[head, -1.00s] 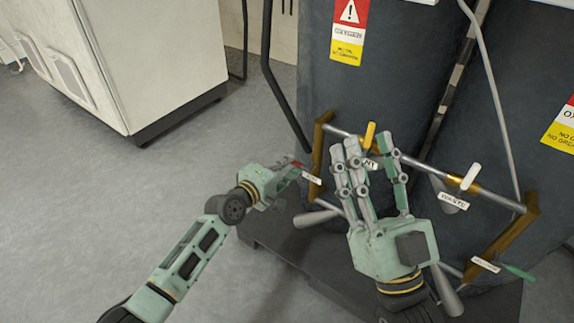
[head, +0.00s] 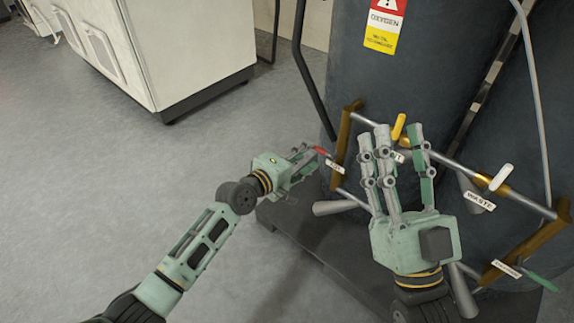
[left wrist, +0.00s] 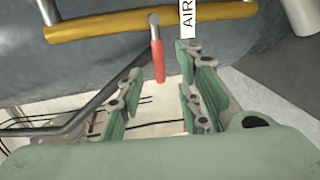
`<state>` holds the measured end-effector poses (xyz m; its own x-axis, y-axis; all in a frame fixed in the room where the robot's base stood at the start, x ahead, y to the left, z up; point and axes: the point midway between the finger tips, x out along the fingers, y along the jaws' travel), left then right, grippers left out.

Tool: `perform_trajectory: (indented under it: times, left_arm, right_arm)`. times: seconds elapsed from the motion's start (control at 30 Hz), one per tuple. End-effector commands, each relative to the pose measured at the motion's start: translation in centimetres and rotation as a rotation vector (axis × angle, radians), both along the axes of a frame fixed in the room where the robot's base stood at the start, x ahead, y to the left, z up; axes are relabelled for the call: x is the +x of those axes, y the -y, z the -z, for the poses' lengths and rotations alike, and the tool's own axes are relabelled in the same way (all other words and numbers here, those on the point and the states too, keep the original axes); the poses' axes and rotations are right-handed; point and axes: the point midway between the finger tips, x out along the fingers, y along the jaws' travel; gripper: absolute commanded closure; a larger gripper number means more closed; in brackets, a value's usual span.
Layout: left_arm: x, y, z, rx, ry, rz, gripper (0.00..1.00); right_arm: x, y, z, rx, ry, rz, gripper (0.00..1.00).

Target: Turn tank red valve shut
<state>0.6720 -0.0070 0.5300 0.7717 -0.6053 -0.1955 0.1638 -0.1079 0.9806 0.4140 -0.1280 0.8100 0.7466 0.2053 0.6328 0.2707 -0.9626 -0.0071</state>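The red valve handle (head: 322,151) sits at the left end of the pipe frame on the dark tank, by a white tag. In the left wrist view the red handle (left wrist: 158,62) hangs from a brass pipe, beside a tag reading AIR. My left gripper (head: 306,160) is at the red handle in the head view. In the left wrist view its fingers (left wrist: 150,85) are spread apart, with the handle's tip between and beyond them; I cannot tell whether they touch it. My right gripper (head: 397,135) points up in front of the pipe frame, fingers apart and empty.
A yellow handle (head: 398,127), a white handle (head: 501,177) and a green handle (head: 541,281) are on the same frame. The oxygen tank (head: 440,60) stands behind on a dark base (head: 300,235). A white cabinet (head: 170,50) is at the back left. The left floor is clear.

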Motion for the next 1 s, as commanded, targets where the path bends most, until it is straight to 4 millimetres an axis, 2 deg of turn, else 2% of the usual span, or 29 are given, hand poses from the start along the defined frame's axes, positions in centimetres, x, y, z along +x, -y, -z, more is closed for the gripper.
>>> perform_trajectory:
  times: [0.2,0.4,0.6,1.0]
  left_arm:
    - [-3.4,-2.7,-0.7,0.001,-0.001,-0.001,0.67]
    - [-5.7,-4.5,-1.3,0.000,-0.002,0.000,0.67]
    - [-6.7,-5.3,-1.7,-0.001,-0.001,0.000,0.67]
    - [-6.7,-5.3,-1.7,-0.001,-0.001,0.000,0.67]
  right_arm:
    - [0.0,0.0,0.0,0.000,0.000,0.000,0.60]
    - [0.0,0.0,0.0,-0.001,0.000,0.001,0.60]
    - [0.0,0.0,0.0,0.000,0.001,0.001,0.60]
    - [0.0,0.0,0.0,0.000,0.001,0.001,0.60]
